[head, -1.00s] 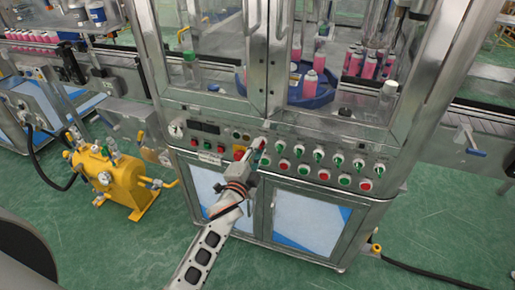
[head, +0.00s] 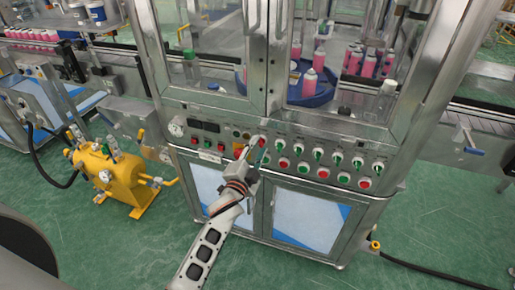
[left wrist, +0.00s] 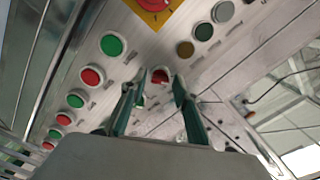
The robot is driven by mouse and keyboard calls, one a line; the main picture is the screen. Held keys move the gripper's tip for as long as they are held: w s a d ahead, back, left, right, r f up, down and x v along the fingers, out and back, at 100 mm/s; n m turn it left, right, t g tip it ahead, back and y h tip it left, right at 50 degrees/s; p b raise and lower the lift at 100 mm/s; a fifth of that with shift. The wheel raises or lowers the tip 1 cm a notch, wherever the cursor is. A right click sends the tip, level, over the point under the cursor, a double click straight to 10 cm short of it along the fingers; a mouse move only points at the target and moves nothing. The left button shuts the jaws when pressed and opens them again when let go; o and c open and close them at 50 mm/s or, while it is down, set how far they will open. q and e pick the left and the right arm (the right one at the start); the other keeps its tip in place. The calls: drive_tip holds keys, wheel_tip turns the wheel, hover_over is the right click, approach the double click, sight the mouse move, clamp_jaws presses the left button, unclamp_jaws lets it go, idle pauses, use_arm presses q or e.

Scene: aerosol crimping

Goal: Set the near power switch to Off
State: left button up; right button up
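A red switch knob (left wrist: 160,76) sits on the metal control panel, close to the yellow plate with a red button (left wrist: 154,4) in the left wrist view. I take it for the power switch; its set position is too small to read. My left gripper (left wrist: 154,88) has its two fingers spread, one on each side of the knob, with the tips close to the panel. Whether a finger touches the knob I cannot tell. In the head view the left gripper (head: 250,155) is at the panel just below the red knob (head: 262,140). My right gripper is not in view.
Rows of green and red buttons and selectors (head: 317,154) run along the panel to the right. Glass doors enclose pink bottles (head: 309,80) above. A yellow tank (head: 120,180) stands on the green floor at left. The floor in front is mostly clear.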

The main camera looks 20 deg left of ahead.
use_arm(q)
drive_tip(key=s, duration=1.2)
drive_tip(key=shift+a, duration=0.2)
idle(0.4)
drive_tip(key=s+f+n+g+h, duration=0.2)
drive_tip(key=s+f+n+g, duration=0.5)
drive_tip(key=s+f, duration=1.2)
drive_tip(key=shift+s+d+n, duration=0.2)
drive_tip(key=shift+s+n, duration=0.05)
drive_tip(key=shift+n, duration=0.15)
